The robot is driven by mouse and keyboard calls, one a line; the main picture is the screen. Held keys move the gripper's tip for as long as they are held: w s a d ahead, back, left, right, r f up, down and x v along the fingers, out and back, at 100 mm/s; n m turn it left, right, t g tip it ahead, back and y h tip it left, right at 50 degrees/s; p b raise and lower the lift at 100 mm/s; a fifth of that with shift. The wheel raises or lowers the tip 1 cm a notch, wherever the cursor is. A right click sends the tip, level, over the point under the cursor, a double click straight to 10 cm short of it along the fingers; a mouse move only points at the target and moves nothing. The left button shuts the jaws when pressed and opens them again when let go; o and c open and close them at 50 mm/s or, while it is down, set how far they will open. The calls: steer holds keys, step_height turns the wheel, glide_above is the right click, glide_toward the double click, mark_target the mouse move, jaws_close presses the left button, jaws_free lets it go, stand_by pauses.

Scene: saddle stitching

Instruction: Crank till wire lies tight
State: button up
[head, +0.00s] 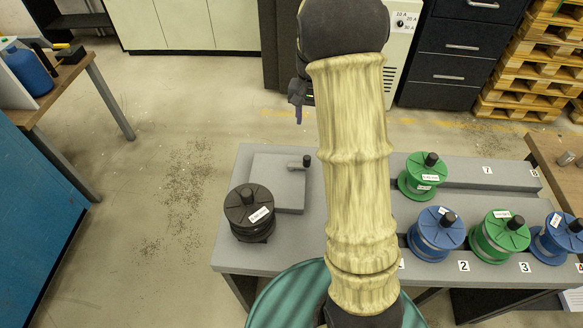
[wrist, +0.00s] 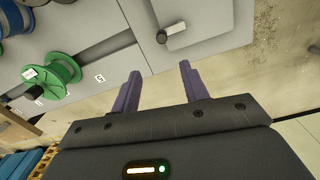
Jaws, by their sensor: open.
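A small crank (head: 298,163), a grey lever with a black knob, sits on a raised grey plate (head: 277,196) at the left part of the bench. It also shows in the wrist view (wrist: 178,29), beyond my fingertips. A black spool (head: 249,210) with a white label stands at the plate's front left corner. My gripper (head: 298,118) is mostly hidden behind my arm in the head view. In the wrist view its two purple fingers (wrist: 158,75) are apart and empty, short of the crank and not touching it. I cannot make out any wire.
Several green and blue spools stand in numbered places along the right of the grey bench, including a green one (head: 423,176) and a blue one (head: 436,232). A wooden table (head: 62,87) stands at left, pallets (head: 530,65) at far right.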

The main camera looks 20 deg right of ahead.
mark_target(307, 157)
steer(key=n+p, duration=0.4)
steer(key=n, duration=0.5)
steer(key=n+p, duration=0.5)
steer(key=n, duration=0.5)
steer(key=n+p, duration=0.5)
steer(key=n, duration=0.4)
steer(key=shift+a+r+n, duration=0.15)
steer(key=shift+r+n, duration=0.1)
steer(key=shift+n, duration=0.15)
step_height(307, 157, down, 17)
steer(key=p, duration=0.5)
steer(key=shift+f, duration=0.2)
steer(key=shift+c, duration=0.5)
jaws_close()
